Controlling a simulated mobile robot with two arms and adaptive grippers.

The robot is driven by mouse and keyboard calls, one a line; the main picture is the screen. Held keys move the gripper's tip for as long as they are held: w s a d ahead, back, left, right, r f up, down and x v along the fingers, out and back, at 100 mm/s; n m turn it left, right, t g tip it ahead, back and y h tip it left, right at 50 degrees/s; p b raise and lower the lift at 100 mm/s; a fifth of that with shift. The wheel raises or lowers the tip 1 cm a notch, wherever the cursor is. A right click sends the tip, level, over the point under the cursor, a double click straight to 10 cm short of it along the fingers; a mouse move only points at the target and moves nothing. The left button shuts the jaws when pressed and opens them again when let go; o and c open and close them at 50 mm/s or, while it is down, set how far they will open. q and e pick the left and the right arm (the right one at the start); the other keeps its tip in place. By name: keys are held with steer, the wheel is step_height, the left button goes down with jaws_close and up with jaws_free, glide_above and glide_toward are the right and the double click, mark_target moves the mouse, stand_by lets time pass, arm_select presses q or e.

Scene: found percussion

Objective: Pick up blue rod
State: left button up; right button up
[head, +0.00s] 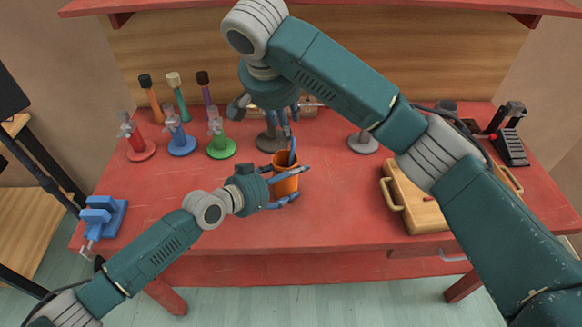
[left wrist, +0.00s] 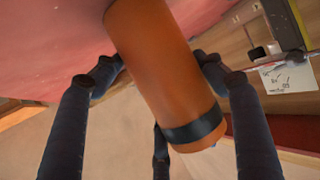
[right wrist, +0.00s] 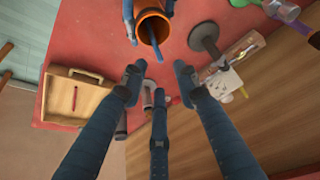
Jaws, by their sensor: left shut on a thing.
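A thin blue rod (head: 292,151) leans in the cup. In the right wrist view I look into the cup's opening (right wrist: 142,14), with the rod (right wrist: 156,43) inside. My right gripper (right wrist: 158,76) is open and empty, and is just behind the cup in the head view (head: 281,116).
Stands with red (head: 141,151), blue (head: 182,146) and green (head: 221,149) bases are at the left. A blue vise (head: 103,215) sits at the front left. A wooden tray (head: 420,213) is at the right. The front middle of the table is clear.

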mark_target(293, 142)
steer(key=shift+d+x, duration=0.2)
steer(key=shift+x, duration=4.45)
steer(key=shift+w+r, duration=0.1)
steer(key=shift+c, duration=0.2)
jaws_close()
